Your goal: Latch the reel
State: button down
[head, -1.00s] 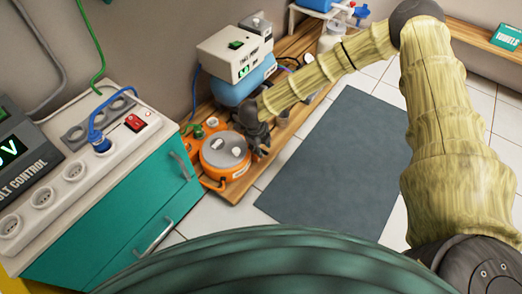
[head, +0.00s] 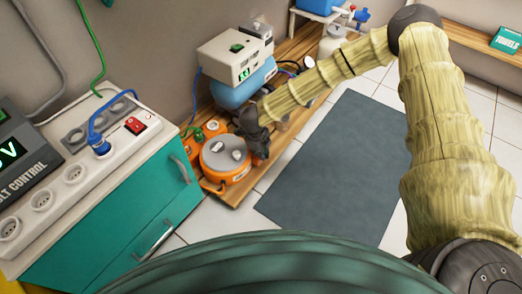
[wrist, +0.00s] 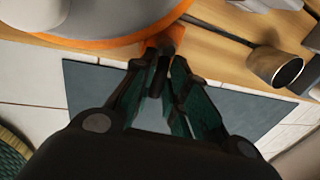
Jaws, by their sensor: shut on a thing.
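The reel (head: 226,160) is an orange round drum with a grey top and a pale handle, on the low wooden platform at the left in the head view. In the wrist view its orange rim and grey face (wrist: 95,20) fill the top left. My gripper (head: 257,148) is at the reel's right edge. In the wrist view my gripper (wrist: 165,58) has its fingertips close together on a small orange tab (wrist: 172,38) at the reel's rim. The fingers partly hide the tab, so I cannot tell its exact position relative to a catch.
A teal cabinet (head: 150,190) with a socket strip stands left of the reel. A white box on a blue tank (head: 240,85) stands behind it. A metal cup-shaped part (wrist: 275,66) lies beside my gripper. The grey mat (head: 340,165) is clear.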

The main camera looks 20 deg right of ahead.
jog(key=shift+w+d+r+n+p, duration=0.25)
jog(key=shift+d+n+p, duration=0.15)
jog(key=shift+p, duration=0.6)
jog(key=shift+r+n+p, duration=0.1)
jog(key=shift+n+p, duration=0.3)
jog(key=shift+p, duration=0.6)
jog(key=n+p, duration=0.1)
jog(key=p, duration=0.1)
jog(key=n+p, duration=0.2)
jog(key=p, duration=0.1)
jog(key=w+d+n+y+p, duration=0.1)
jog(key=n+p, duration=0.1)
jog(key=shift+t, duration=0.4)
jog(key=shift+w+a+f+n+y+p, duration=0.1)
jog(key=shift+w+n+y+p, duration=0.3)
jog(key=shift+n+p, duration=1.1)
jog(key=shift+w+a+f+n+y+p, duration=0.1)
jog(key=shift+w+n+y+p, duration=0.4)
jog(key=shift+n, duration=1.75)
jog(key=shift+w+a+f+n+y+p, duration=0.15)
jog(key=shift+w+n+p, duration=0.35)
jog(key=shift+n+p, duration=1.1)
jog(key=shift+d+r+n, duration=0.1)
jog(key=shift+n, duration=0.25)
jog(key=shift+b, duration=0.3)
